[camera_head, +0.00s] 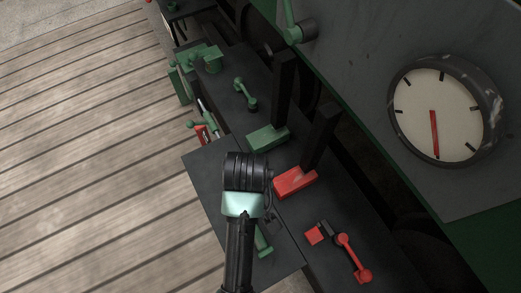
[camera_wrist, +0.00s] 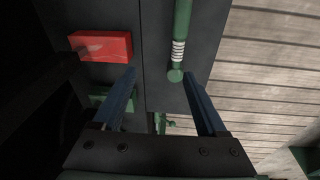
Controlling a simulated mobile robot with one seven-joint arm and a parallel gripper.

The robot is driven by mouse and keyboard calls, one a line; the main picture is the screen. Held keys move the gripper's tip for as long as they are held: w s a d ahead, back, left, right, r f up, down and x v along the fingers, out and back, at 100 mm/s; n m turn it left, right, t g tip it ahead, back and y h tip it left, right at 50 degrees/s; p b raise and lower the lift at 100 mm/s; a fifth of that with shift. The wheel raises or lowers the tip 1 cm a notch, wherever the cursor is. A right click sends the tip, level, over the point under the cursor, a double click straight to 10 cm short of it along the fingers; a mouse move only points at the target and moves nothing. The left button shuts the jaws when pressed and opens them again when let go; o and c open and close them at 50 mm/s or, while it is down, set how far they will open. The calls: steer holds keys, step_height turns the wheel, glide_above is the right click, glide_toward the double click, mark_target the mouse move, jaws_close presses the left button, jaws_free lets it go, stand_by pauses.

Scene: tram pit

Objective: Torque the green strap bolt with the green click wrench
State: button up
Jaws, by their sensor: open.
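The green click wrench (camera_wrist: 178,50) lies on a dark plate, its round end and pale banded section showing in the wrist view. Part of a green handle (camera_head: 263,240) shows beside my arm in the head view. My gripper (camera_wrist: 160,74) is open and empty, with the wrench's round end beyond its tips, nearer the right finger. In the head view, my wrist hides the fingers. A green block (camera_head: 267,138) sits at the foot of a dark upright strap; I cannot make out a bolt on it. The left finger partly covers a green block (camera_wrist: 101,96) in the wrist view.
A red block (camera_head: 295,181) sits by a second dark upright, close to my wrist. A red lever (camera_head: 353,259) and a green lever (camera_head: 246,94) lie on the dark bench. A round gauge (camera_head: 437,112) is at right. The plank floor (camera_head: 90,170) at left is clear.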

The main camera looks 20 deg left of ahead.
steer(key=shift+n+g+h, duration=0.3)
steer(key=shift+g, duration=0.6)
steer(key=s+f, duration=0.1)
steer(key=f, duration=0.2)
steer(key=s+f, duration=0.1)
steer(key=f, duration=0.2)
steer(key=s+f, duration=0.2)
steer(key=f, duration=0.1)
steer(key=shift+d+b, duration=0.3)
steer(key=shift+d, duration=0.05)
steer(key=shift+w+f, duration=0.15)
steer(key=shift+f, duration=0.35)
steer(key=f, duration=0.4)
steer(key=shift+s+d+f, duration=0.15)
steer(key=shift+s+d, duration=0.2)
steer(key=shift+d, duration=0.05)
steer(key=shift+f, duration=0.4)
jaws_close()
steer(key=shift+w, duration=0.1)
